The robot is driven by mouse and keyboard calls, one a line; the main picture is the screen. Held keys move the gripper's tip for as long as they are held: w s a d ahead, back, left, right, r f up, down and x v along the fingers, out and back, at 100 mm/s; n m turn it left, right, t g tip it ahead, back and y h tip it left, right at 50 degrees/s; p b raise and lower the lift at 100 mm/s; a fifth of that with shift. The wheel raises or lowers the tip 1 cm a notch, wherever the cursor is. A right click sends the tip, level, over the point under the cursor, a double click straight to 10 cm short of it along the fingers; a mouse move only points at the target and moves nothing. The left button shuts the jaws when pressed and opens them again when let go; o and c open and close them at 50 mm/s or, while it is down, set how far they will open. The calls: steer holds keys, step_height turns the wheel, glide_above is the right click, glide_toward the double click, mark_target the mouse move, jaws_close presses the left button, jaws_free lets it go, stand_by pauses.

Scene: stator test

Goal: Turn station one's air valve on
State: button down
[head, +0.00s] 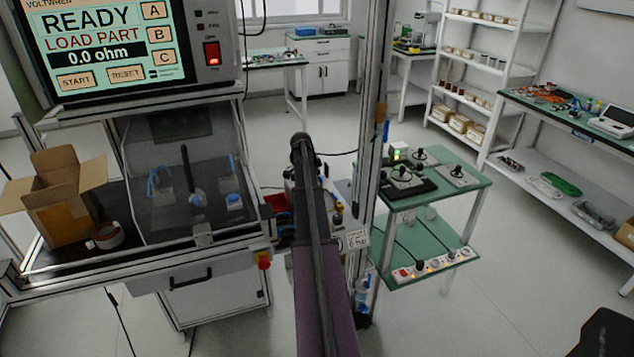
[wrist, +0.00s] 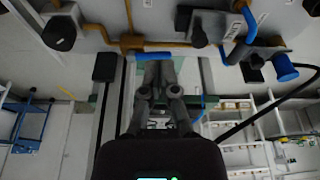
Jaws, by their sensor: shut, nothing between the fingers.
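In the wrist view, a blue lever (wrist: 154,56) lies across the picture along a brass-coloured pipe (wrist: 108,37); it looks like the air valve's handle. My gripper (wrist: 157,68) is shut and empty, its fingertips right at the lever's lower edge. I cannot tell whether they touch it. In the head view, my arm rises through the middle and hides my gripper and the valve. A small white label (head: 357,239) that seems to read 6 bar hangs beside the arm on the frame post.
In the wrist view, a blue cylindrical fitting (wrist: 284,68) and a black hose (wrist: 245,122) are at the right. In the head view, the test station's screen (head: 112,42) reads READY. A red button (head: 263,259) sits on its front; a green cart (head: 440,195) stands right.

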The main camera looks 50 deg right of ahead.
steer(key=shift+p+v, duration=1.35)
steer(key=shift+v, duration=0.35)
